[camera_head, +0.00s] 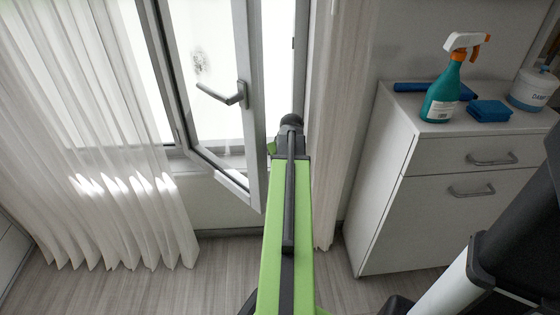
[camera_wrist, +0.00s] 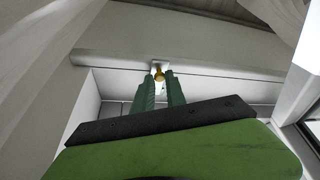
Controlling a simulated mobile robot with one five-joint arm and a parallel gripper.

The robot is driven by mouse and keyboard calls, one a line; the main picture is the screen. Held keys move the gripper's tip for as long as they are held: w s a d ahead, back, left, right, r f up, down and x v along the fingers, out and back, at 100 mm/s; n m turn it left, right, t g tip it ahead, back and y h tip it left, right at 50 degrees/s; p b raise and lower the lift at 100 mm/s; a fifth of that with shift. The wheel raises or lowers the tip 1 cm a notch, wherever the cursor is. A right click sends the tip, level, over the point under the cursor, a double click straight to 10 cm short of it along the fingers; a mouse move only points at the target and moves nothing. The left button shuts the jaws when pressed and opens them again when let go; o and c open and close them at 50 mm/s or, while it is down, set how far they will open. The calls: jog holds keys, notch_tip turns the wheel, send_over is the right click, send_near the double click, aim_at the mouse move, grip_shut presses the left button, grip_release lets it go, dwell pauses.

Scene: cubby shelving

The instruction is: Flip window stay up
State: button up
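The window sash (camera_head: 250,120) stands swung open, with a grey handle (camera_head: 222,95) on its frame. In the wrist view a small brass-coloured piece (camera_wrist: 158,73), which may be the window stay, sits on a white mount at a pale frame edge. My gripper (camera_wrist: 160,82) has two green fingers standing apart, with a gap between them. The brass piece shows between the fingertips or just past them; I cannot tell if they touch it. In the head view my arm hides most of the gripper and that piece, beside the open sash's right side.
A sheer curtain (camera_head: 90,150) hangs left of the window and another (camera_head: 338,120) close to the right of my arm. Floor shows at lower left.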

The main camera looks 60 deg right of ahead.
grip_shut()
jog(key=shift+a, duration=0.1)
dwell(0.8)
